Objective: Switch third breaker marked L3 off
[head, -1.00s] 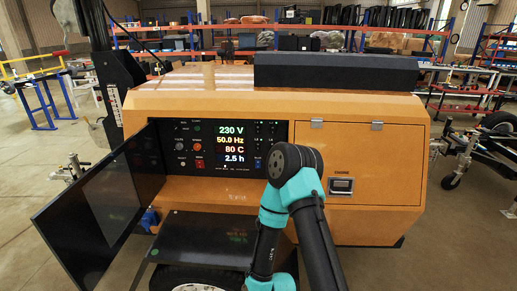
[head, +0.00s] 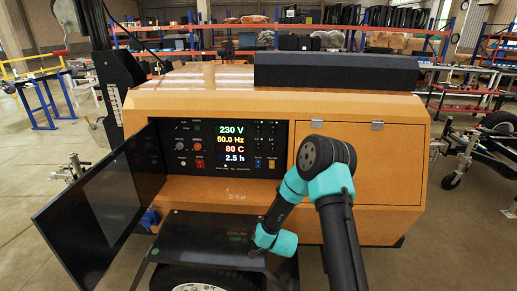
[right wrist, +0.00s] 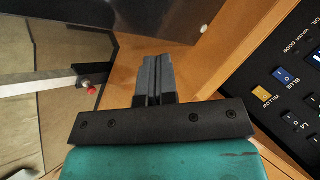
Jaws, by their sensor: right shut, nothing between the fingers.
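The control panel (head: 240,148) is set into the orange generator housing, with its lit display in the middle. Small breaker switches (head: 265,135) stand right of the display; their labels and positions are too small to read. In the right wrist view the panel's edge lies at right, with a breaker marked L4 (right wrist: 298,124); I cannot make out L3 or its position. My right gripper (right wrist: 154,60) is shut and empty, apart from the panel and pointing past its side. In the head view its fingers are not clearly seen below the panel. My left gripper is not in view.
A blue switch (right wrist: 285,75) and a yellow switch (right wrist: 263,94) sit near the L4 breaker. The open black panel door (head: 100,205) stands at left. A dark fender (head: 200,240) juts out below the panel. A closed orange door (head: 385,165) is at right.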

